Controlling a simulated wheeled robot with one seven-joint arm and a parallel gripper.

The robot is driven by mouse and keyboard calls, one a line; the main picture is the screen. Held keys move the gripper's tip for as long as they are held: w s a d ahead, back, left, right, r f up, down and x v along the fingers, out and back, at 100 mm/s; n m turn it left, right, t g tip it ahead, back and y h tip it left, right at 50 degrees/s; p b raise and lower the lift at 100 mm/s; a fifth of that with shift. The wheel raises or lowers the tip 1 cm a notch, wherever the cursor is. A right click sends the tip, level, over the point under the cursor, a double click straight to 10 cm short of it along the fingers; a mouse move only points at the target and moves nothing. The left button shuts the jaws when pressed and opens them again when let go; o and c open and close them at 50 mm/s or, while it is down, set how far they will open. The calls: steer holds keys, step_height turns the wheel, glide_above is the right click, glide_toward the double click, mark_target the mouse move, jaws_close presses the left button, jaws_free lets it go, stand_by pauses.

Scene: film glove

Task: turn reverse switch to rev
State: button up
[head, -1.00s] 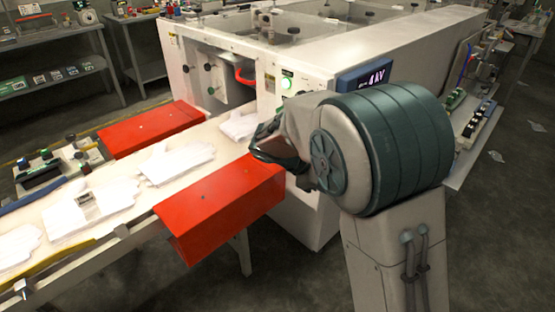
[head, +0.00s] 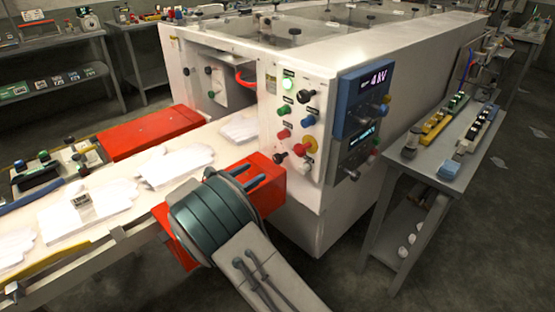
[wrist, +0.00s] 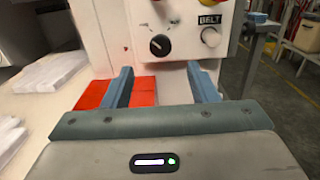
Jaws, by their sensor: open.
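The wrist view shows a black rotary knob (wrist: 160,45) on the white panel, its pale pointer mark toward the upper left. A smaller switch (wrist: 210,37) beside it sits under a "BELT" label. I cannot read a REV label, so I cannot tell for sure which is the reverse switch. The knob also shows low on the panel in the head view (head: 281,158). My gripper (wrist: 162,86) is open and empty, its blue fingers apart below the knob and not touching it. In the head view my gripper (head: 248,176) is over the red guard, partly hidden by my wrist.
The control panel (head: 292,90) carries several coloured buttons and a 4 kV display (head: 363,98). The red guard (head: 270,192) lies close under my gripper. White gloves (head: 172,163) lie on the belt at left. A grey side table (head: 405,165) stands at right.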

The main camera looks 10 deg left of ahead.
mark_target(276, 160)
steer(key=x, duration=1.1)
steer(key=shift+w+d, duration=0.1)
steer(key=shift+d, duration=0.1)
steer(key=c, duration=0.9)
